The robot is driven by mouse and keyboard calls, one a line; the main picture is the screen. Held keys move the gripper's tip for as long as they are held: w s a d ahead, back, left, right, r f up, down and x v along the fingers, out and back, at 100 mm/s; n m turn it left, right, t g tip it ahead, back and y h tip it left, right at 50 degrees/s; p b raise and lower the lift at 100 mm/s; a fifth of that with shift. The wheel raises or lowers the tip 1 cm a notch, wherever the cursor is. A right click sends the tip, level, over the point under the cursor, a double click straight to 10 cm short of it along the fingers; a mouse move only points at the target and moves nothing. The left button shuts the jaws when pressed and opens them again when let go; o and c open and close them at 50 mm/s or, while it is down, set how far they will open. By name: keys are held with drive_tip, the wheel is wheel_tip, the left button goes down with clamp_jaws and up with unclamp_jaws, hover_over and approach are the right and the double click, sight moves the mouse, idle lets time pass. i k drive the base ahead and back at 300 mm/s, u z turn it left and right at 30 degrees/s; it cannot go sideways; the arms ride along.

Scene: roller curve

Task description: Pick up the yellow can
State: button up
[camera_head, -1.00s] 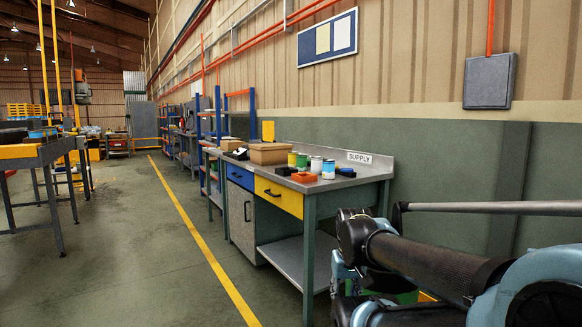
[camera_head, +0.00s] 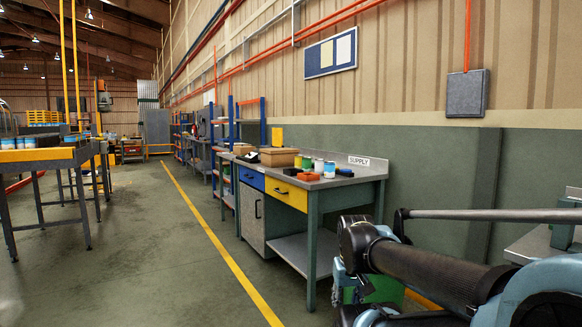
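A small group of cans stands on the metal top of the supply bench (camera_head: 355,178), near its right end. The leftmost can (camera_head: 297,162) looks yellowish or green, but it is too small to be sure. Beside it are a green can (camera_head: 307,163), a white can (camera_head: 318,166) and a white-and-blue can (camera_head: 329,170). My folded arm (camera_head: 425,268) fills the lower right, well apart from the cans. I cannot make out my gripper or its fingers.
An orange bin (camera_head: 311,176) and a cardboard box (camera_head: 279,157) are on the bench. Its yellow drawer (camera_head: 287,193) is shut. A table with blue-and-white cans (camera_head: 44,142) stands at left. Another metal surface (camera_head: 545,246) shows at right. The floor between (camera_head: 150,255) is open.

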sight(297, 158)
drive_tip(key=u, duration=0.5)
drive_tip(key=i, duration=0.85)
drive_tip(key=u, duration=0.6)
drive_tip(key=i, duration=1.1)
drive_tip(key=z, duration=0.4)
drive_tip(key=i, duration=0.9)
drive_tip(key=z, duration=1)
drive_tip(key=i, duration=0.45)
drive_tip(key=z, duration=0.25)
